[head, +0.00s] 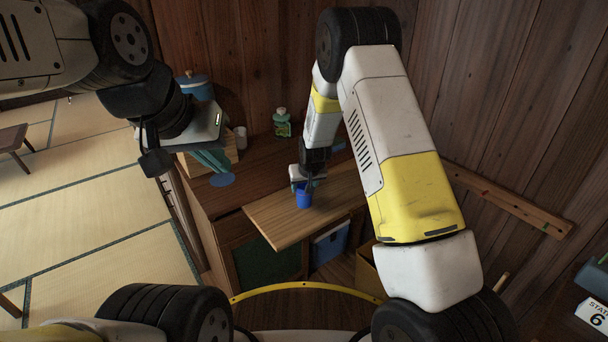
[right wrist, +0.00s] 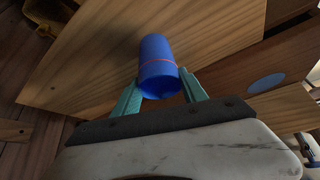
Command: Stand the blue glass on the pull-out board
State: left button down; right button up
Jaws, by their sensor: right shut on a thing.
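The blue glass (head: 304,198) is in my right gripper (head: 306,184), over the pull-out board (head: 275,222). In the right wrist view the glass (right wrist: 156,60) sits between the two teal fingers (right wrist: 160,92) and has a thin red line around it. The right gripper is shut on it. Whether its base touches the board (right wrist: 95,62) cannot be told. My left gripper (head: 212,160) is at the upper left, in front of the cabinet's left end, with its teal fingers seen close together; its opening is unclear.
A blue disc (head: 222,180) lies on the cabinet top (head: 255,165). A green bottle (head: 282,123), a white cup (head: 240,137) and a blue pot (head: 195,86) stand toward the back. A blue-and-white box (head: 331,243) is below the board. The board's left part is bare.

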jog(key=shift+f, duration=0.25)
jog(key=o, duration=1.5)
jog(key=shift+c, duration=0.2)
jog(key=shift+r, duration=0.3)
jog(key=s+d+r+m, duration=0.1)
jog(key=s+d+r, duration=0.3)
jog(key=r, duration=0.5)
jog(key=s+d+r+y, duration=0.1)
jog(key=s+d+r, duration=0.1)
jog(key=s+r, duration=0.55)
jog(key=s+d+r+m, duration=0.1)
jog(key=s+d+r, duration=0.1)
jog(key=s+r, duration=0.5)
jog(key=s+d+r, duration=0.3)
jog(key=s+r, duration=0.1)
jog(key=s, duration=0.4)
jog(key=s+d+r, duration=0.3)
jog(key=s+r, duration=0.2)
jog(key=s, duration=0.4)
jog(key=shift+s+d+r, duration=0.15)
jog(key=shift+s, duration=0.05)
